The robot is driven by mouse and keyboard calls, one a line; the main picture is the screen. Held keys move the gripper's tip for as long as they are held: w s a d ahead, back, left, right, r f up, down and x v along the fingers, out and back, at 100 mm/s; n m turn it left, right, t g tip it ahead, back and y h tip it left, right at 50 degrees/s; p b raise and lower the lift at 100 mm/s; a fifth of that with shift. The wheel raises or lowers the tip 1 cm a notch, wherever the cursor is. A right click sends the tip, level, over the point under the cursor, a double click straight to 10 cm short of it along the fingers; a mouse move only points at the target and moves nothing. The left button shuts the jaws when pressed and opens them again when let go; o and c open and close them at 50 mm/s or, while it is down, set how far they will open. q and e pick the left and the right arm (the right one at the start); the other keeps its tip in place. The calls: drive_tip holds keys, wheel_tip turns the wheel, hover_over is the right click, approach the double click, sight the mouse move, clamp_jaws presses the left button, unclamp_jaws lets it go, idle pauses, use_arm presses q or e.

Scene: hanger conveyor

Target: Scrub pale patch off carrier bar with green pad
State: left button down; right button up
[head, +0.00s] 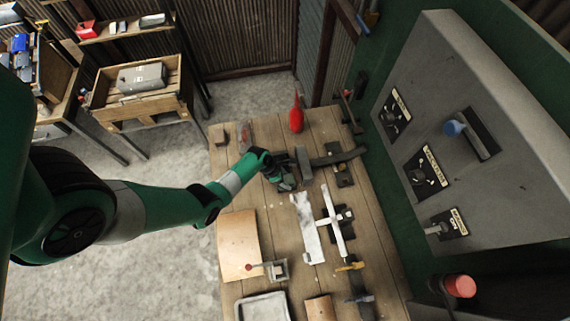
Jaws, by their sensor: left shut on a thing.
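My left gripper (283,178) is over the far half of the wooden bench, shut on a small green thing that looks like the green pad (287,186), mostly hidden by the fingers. A pale narrow bar (333,222), perhaps the carrier bar, lies on a black mount nearer to me and to the right of the gripper. A dark curved bar (347,157) lies on another black mount to the right of the gripper. I cannot tell a pale patch on either bar. My right gripper is not in view.
A grey block (304,160) stands just right of the gripper. A whitish strip (308,228), a tan board (238,246) and a grey tray (262,308) lie on the bench (283,222). A red bottle (296,118) stands at the far end. A grey control panel (470,130) rises on the right.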

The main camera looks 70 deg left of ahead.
use_arm(q)
drive_tip(key=r+p, duration=0.2)
drive_tip(key=r, duration=0.1)
drive_tip(key=r+p, duration=0.2)
drive_tip(key=shift+w+a, duration=0.15)
drive_tip(key=shift+a, duration=0.1)
drive_tip(key=shift+f, duration=0.1)
wheel_tip(320, 180, up, 2)
drive_tip(key=shift+a+r+p, duration=0.1)
drive_tip(key=shift+p, duration=0.5)
drive_tip(key=shift+r, duration=0.45)
